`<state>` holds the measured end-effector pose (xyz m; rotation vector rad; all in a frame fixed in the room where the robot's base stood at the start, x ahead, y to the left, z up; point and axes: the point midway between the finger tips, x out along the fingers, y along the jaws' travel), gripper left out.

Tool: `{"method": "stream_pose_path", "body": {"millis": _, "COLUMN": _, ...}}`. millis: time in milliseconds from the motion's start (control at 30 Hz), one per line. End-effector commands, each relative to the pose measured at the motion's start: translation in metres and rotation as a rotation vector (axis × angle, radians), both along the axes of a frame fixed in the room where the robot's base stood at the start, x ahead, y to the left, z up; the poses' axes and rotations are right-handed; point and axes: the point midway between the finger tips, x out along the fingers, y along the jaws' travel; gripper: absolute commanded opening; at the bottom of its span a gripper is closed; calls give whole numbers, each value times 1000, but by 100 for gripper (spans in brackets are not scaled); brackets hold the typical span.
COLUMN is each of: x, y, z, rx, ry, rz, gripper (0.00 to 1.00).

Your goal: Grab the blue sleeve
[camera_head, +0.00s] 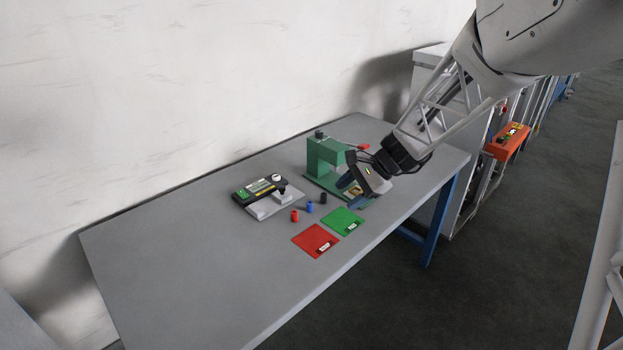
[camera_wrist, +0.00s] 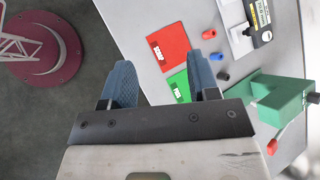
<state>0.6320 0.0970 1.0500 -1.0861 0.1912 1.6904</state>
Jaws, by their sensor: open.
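The blue sleeve (camera_head: 309,208) is a small cylinder on the grey table, between a red sleeve (camera_head: 294,216) and a black sleeve (camera_head: 323,198). It also shows in the wrist view (camera_wrist: 216,56), just beyond my right-hand finger and apart from it. My gripper (camera_head: 352,192) is open and empty, above the table to the right of the sleeves. In the wrist view its two blue fingers (camera_wrist: 162,80) are spread wide, with the green mat's edge and the table partly behind them.
A red mat (camera_head: 316,240) and a green mat (camera_head: 342,221) lie in front of the sleeves. A green press (camera_head: 322,158) stands behind, close to my gripper. A black-and-grey device (camera_head: 262,190) sits at the left. The table's left side is clear.

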Motion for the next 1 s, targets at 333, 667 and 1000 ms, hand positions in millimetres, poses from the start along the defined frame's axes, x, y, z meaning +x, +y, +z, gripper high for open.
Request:
{"method": "stream_pose_path", "body": {"millis": 333, "x": 77, "y": 12, "z": -54, "rx": 164, "ry": 157, "rz": -190, "gripper": 55}}
{"method": "stream_pose_path", "body": {"millis": 667, "x": 144, "y": 18, "z": -114, "rx": 315, "ry": 306, "rz": -372, "gripper": 55}}
{"method": "stream_pose_path", "body": {"millis": 1000, "x": 194, "y": 18, "z": -170, "rx": 436, "ry": 423, "rz": -521, "gripper": 55}}
